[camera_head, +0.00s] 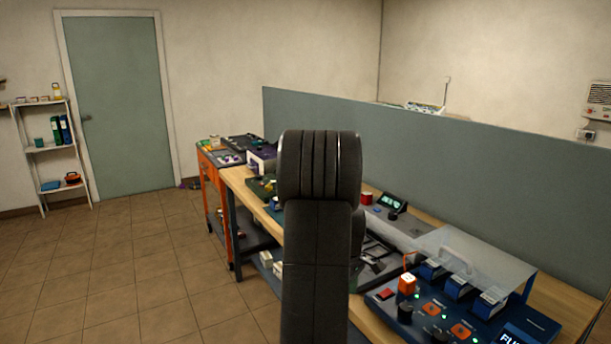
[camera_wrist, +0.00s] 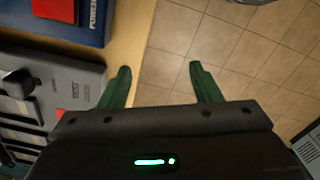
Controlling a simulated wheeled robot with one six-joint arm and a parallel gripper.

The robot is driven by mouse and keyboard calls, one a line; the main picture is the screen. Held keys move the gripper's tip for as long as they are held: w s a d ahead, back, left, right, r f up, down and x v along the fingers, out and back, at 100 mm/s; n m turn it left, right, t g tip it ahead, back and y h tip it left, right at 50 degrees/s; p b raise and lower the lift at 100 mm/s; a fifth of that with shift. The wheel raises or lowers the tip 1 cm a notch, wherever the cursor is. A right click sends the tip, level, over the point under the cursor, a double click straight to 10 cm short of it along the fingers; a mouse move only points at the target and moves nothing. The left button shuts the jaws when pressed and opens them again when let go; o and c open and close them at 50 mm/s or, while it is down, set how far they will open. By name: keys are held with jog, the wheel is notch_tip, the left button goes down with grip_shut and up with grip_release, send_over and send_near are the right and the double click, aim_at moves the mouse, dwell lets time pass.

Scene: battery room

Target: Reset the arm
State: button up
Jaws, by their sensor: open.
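My gripper (camera_wrist: 156,85) shows in the wrist view with its two green fingers spread apart and nothing between them. It hangs over the bench's front edge, with tiled floor below. In the head view my dark arm stands upright in the middle and hides part of the bench; the gripper itself is not visible there.
A wooden workbench (camera_head: 561,304) runs along a grey-green partition (camera_head: 450,160). It carries a blue panel (camera_head: 462,325) with a clear cover (camera_head: 475,255) and a small display device (camera_head: 391,202). An orange cart (camera_head: 208,185) stands at its far end. The tiled floor (camera_head: 130,270) at left is clear.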

jog(key=w+a+f+m, duration=0.2)
jog(key=a+f+m, duration=0.2)
jog(key=a+m, duration=0.1)
jog(key=shift+f, duration=0.3)
jog(key=shift+a, duration=0.1)
dwell(0.3)
